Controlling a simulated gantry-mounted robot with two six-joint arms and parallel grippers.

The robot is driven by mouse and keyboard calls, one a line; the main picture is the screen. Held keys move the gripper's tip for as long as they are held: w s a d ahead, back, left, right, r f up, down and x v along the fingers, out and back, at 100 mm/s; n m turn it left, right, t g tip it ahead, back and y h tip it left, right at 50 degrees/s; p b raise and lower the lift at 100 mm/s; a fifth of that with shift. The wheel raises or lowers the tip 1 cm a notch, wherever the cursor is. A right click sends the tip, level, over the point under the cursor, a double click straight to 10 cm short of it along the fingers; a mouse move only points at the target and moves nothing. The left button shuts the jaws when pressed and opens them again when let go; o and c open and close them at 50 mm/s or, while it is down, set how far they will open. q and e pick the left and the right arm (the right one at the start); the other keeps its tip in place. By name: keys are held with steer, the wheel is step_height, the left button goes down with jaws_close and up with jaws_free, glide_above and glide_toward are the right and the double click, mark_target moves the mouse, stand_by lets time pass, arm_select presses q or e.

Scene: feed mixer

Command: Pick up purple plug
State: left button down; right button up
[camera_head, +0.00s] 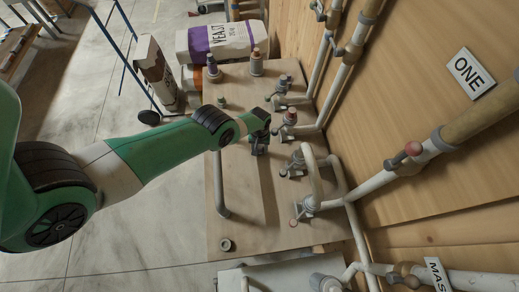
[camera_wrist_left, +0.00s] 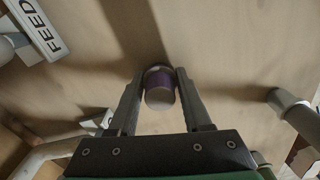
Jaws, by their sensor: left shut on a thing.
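The purple plug (camera_wrist_left: 160,86) sits between the two fingers of my left gripper (camera_wrist_left: 160,92) in the left wrist view. It has a purple band and a pale round end facing the camera. The fingers are shut on it, and pale board lies behind it. In the head view my left gripper (camera_head: 260,148) points down over the middle of the wooden board, and I cannot make out the plug there. I cannot tell whether the plug touches the board. My right gripper is in neither view.
A yeast sack (camera_head: 222,40) lies behind. A FEED sign (camera_wrist_left: 35,28) shows in the wrist view.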

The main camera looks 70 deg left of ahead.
mark_target(260, 146)
arm_select(q)
step_height(260, 146, up, 10)
steer(key=p, duration=1)
steer(key=shift+r, duration=0.1)
